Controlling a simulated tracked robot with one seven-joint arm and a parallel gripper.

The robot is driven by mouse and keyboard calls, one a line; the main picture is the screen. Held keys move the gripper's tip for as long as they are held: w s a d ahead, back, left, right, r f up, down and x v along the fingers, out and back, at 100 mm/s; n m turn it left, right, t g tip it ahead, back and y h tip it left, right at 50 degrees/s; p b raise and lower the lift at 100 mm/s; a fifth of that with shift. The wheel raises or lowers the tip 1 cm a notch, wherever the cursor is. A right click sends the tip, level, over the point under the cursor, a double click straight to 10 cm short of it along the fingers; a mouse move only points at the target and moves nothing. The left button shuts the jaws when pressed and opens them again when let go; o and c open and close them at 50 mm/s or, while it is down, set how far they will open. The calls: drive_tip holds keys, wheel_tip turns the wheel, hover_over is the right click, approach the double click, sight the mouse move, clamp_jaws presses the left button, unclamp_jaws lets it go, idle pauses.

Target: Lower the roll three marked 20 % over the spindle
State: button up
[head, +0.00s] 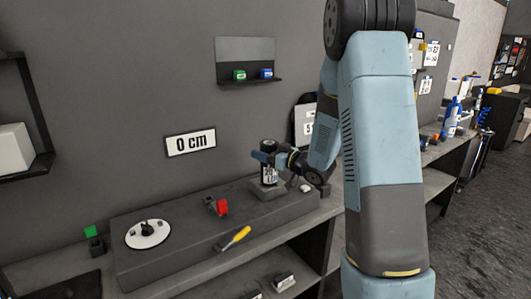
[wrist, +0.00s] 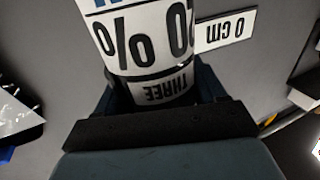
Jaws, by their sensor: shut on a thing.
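The roll three (wrist: 150,40) fills the upper middle of the wrist view; its white label shows "%", part of "20" and "THREE" upside down. In the head view the roll (head: 269,176) is upright, dark on top with a white label. My gripper (head: 264,158) is shut around its upper part. The roll is over a small grey block (head: 266,192) on the bench's right part; I cannot tell whether it touches it.
A "0 cm" sign (head: 190,143) and a small shelf (head: 250,81) are on the wall.

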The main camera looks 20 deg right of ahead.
drive_tip(key=shift+f, duration=0.1)
idle(0.8)
drive_tip(key=o, duration=1.4)
drive_tip(key=shift+c, duration=0.2)
drive_tip(key=v, duration=1.4)
drive_tip(key=s+d+r+m+g+h, duration=0.25)
drive_tip(key=r+m+h, duration=0.25)
drive_tip(key=r+h, duration=0.6)
drive_tip(key=s+a+m+g, duration=0.1)
drive_tip(key=s+a+g, duration=0.2)
drive_tip(key=s, duration=0.9)
drive_tip(key=s+a+m+g, duration=0.1)
drive_tip(key=s+a+g, duration=0.2)
drive_tip(key=s, duration=0.9)
drive_tip(key=a, duration=0.3)
drive_tip(key=shift+s+a, duration=0.25)
drive_tip(key=shift+s, duration=0.05)
